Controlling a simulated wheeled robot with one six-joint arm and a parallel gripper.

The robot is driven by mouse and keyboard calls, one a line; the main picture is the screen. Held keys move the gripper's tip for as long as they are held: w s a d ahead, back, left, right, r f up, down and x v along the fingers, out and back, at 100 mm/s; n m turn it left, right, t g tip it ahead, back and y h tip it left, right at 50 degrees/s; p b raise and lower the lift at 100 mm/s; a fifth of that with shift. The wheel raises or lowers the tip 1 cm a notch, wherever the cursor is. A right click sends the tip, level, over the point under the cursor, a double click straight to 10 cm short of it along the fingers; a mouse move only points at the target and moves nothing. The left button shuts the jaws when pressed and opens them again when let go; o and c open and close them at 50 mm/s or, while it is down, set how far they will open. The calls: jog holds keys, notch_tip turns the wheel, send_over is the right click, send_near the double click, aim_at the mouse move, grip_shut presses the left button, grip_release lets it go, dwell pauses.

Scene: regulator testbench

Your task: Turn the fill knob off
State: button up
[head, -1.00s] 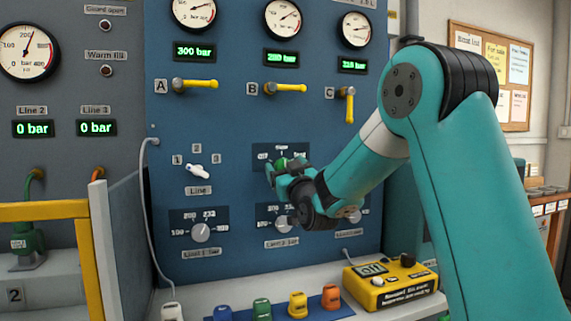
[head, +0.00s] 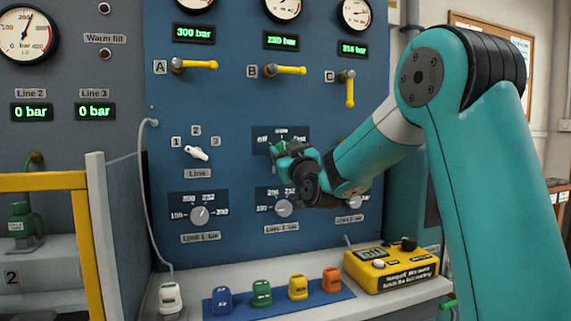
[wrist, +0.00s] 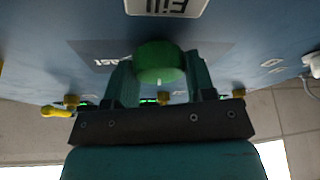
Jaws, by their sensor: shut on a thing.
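The fill knob (wrist: 160,62) is round and green, on the blue panel. In the wrist view it sits between the two fingers of my gripper, which are shut on its sides. In the head view my gripper (head: 281,150) reaches the panel's middle from the right and covers most of the knob. The knob's dark scale plate (head: 268,133) shows "Off" at left and a blurred word at the top; its right part is partly hidden. The wrist view is upside down and shows "Fast" on the plate and the Fill label (wrist: 166,6).
A white line knob (head: 197,153) and a limit knob (head: 201,214) are left of my gripper. Another limit knob (head: 283,208) is close below it. Yellow valve levers (head: 290,70) are above. Coloured blocks (head: 262,292) and a yellow box (head: 391,268) stand on the ledge.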

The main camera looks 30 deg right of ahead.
jog(key=shift+n+g+y+b, duration=0.45)
jog(key=shift+n+y+b, duration=0.4)
jog(key=shift+n+b, duration=1.4)
jog(key=shift+n+g+y+b, duration=0.4)
jog(key=shift+n+y+b, duration=0.4)
jog(key=shift+n+b, duration=1.4)
jog(key=shift+n+g+y+b, duration=0.45)
jog(key=shift+n+y+b, duration=0.4)
jog(key=shift+n+b, duration=1.35)
jog(key=shift+n, duration=0.25)
jog(key=o, duration=0.9)
jog(key=shift+o, duration=0.2)
